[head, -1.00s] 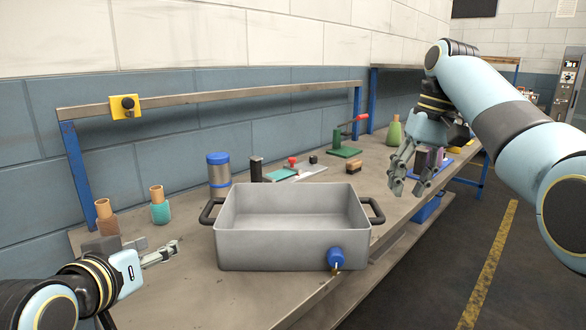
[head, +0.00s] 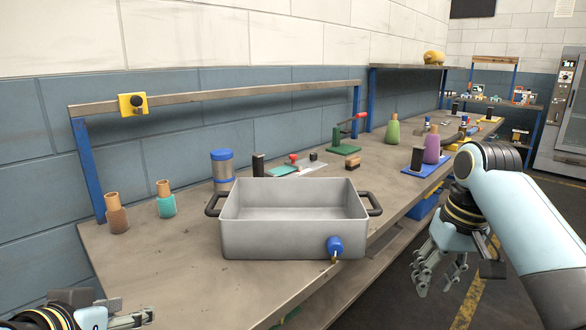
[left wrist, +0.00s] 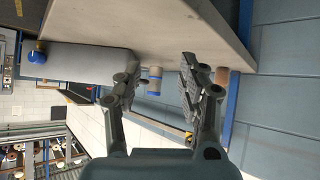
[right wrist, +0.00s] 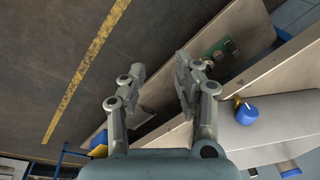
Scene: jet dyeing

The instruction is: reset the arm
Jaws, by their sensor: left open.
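My left gripper (head: 132,316) is at the lower left of the head view, low by the bench's near end and partly cut off by the frame. In the left wrist view its fingers (left wrist: 158,75) are apart with nothing between them. My right gripper (head: 438,278) hangs over the floor, just right of the bench's front edge, pointing down. In the right wrist view its fingers (right wrist: 161,68) are spread and empty.
A grey bin (head: 290,238) with black handles and a blue knob (head: 334,245) stands on the bench (head: 160,265). Brown (head: 116,214) and teal (head: 165,200) bottles stand left; green (head: 391,130) and purple (head: 431,148) bottles stand right. Open floor lies right of the bench.

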